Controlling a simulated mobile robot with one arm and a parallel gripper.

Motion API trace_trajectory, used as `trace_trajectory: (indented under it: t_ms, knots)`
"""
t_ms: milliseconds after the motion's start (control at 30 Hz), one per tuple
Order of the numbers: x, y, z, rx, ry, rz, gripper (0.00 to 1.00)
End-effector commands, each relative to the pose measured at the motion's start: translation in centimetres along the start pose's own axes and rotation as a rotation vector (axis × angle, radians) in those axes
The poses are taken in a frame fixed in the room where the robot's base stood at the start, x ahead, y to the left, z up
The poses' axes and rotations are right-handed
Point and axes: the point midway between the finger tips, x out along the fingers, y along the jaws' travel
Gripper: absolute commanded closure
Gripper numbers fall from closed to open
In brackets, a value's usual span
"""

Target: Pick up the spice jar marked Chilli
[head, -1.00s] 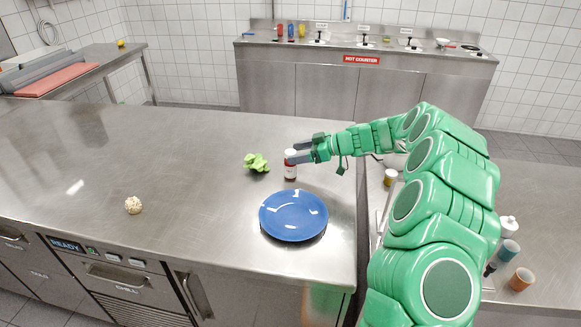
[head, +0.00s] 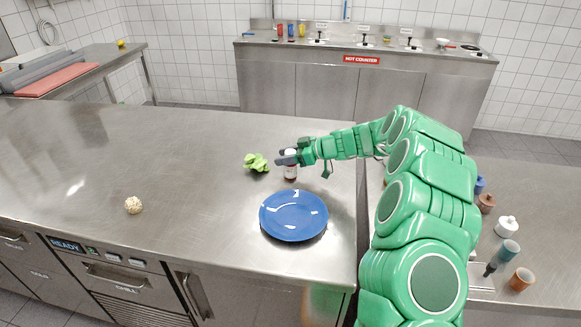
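A small spice jar (head: 290,172) with a white label and dark red contents stands upright on the steel counter, behind the blue plate. Its label is too small to read. My gripper (head: 285,157) is at the top of the jar, with its fingers pointing left and covering the lid. I cannot tell whether the fingers touch the jar or how far apart they are.
A blue plate (head: 293,215) lies just in front of the jar. A crumpled green cloth or leaf (head: 256,162) is close on its left. A pale round ball (head: 133,205) lies farther left. The counter's left part is mostly clear. Cups and bottles (head: 507,226) stand at right.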

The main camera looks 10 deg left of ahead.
Motion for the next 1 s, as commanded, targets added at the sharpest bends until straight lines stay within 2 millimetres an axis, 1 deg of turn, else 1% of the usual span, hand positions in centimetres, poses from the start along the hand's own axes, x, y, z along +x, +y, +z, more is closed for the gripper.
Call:
trace_trajectory:
  t_ms: [33,100,333,433,567,700,867,1000]
  knots:
    - [0.0,0.0,0.0,0.0,0.0,0.0,0.79]
    - [0.0,0.0,0.0,0.0,0.0,0.0,0.89]
    - [0.0,0.0,-0.1,0.0,0.0,0.0,0.9]
    - [-0.1,0.0,-0.4,-0.001,0.0,0.0,0.9]
    - [-0.6,0.0,-1.6,-0.003,0.002,0.001,0.9]
    - [-1.4,0.0,-3.3,-0.005,0.002,0.003,0.9]
    - [-2.3,-1.1,-4.0,0.0,0.002,0.0,0.9]
    - [-3.4,-2.1,-5.3,-0.003,0.004,0.002,0.9]
